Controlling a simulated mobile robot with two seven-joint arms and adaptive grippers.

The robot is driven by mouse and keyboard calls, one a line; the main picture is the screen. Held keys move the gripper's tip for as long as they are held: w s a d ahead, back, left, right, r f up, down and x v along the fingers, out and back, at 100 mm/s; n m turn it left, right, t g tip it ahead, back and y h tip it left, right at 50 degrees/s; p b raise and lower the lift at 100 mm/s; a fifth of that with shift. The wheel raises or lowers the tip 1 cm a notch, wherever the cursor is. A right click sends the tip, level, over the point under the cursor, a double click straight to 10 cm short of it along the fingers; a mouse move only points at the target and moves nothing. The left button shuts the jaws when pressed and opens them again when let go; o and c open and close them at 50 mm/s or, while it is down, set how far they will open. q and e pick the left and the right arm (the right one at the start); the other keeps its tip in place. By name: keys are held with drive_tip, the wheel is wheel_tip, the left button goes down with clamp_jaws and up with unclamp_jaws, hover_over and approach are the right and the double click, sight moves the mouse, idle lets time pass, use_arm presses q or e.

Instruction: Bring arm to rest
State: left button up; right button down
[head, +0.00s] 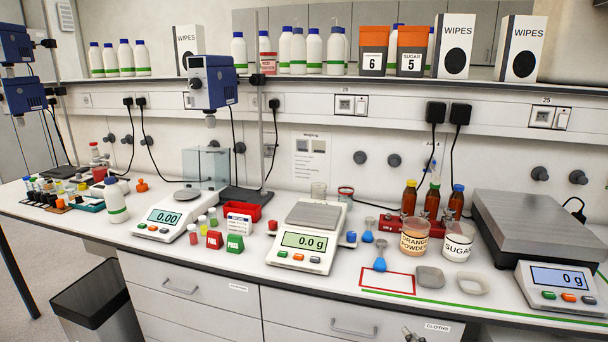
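Nothing visible is held. The white bench (340,280) runs across the view. On it stand a beaker labelled orange powder (414,237) and a beaker labelled sugar (457,242), side by side at the right. A small scale (306,240) in the middle reads 0.0 g and its pan is empty. A large scale (540,235) at the right reads 0 g and is also empty.
Brown bottles (409,198) stand in a red rack behind the beakers. A shelf (330,79) holds bottles and boxes. A dark bin (98,305) is at lower left.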

use_arm(q)
drive_tip(key=r, duration=0.1)
drive_tip(key=w+r+p, duration=0.1)
drive_tip(key=r+p, duration=0.1)
drive_tip(key=shift+w, duration=0.25)
use_arm(e)
drive_tip(key=s+a+f+m+g+h, duration=0.1)
drive_tip(key=s+f+m+g, duration=0.1)
drive_tip(key=s+f, duration=0.5)
drive_tip(key=s+a+f+m+g, duration=0.1)
drive_tip(key=s+f, duration=0.6)
drive_tip(key=s, duration=1)
drive_tip(key=s+a+f+m+g+h, duration=0.1)
drive_tip(key=s+a+f+m+g, duration=0.1)
drive_tip(key=s+f, duration=0.5)
drive_tip(key=s+a+m, duration=0.1)
drive_tip(key=s, duration=0.4)
drive_tip(key=shift+a+m+g+h, duration=0.2)
drive_tip(key=shift+m+g+h, duration=0.1)
use_arm(q)
drive_tip(key=shift+w+d+r+t, duration=0.2)
drive_tip(key=shift+w+t, duration=0.1)
drive_tip(key=shift+w, duration=0.1)
use_arm(e)
drive_tip(key=shift+f, duration=0.1)
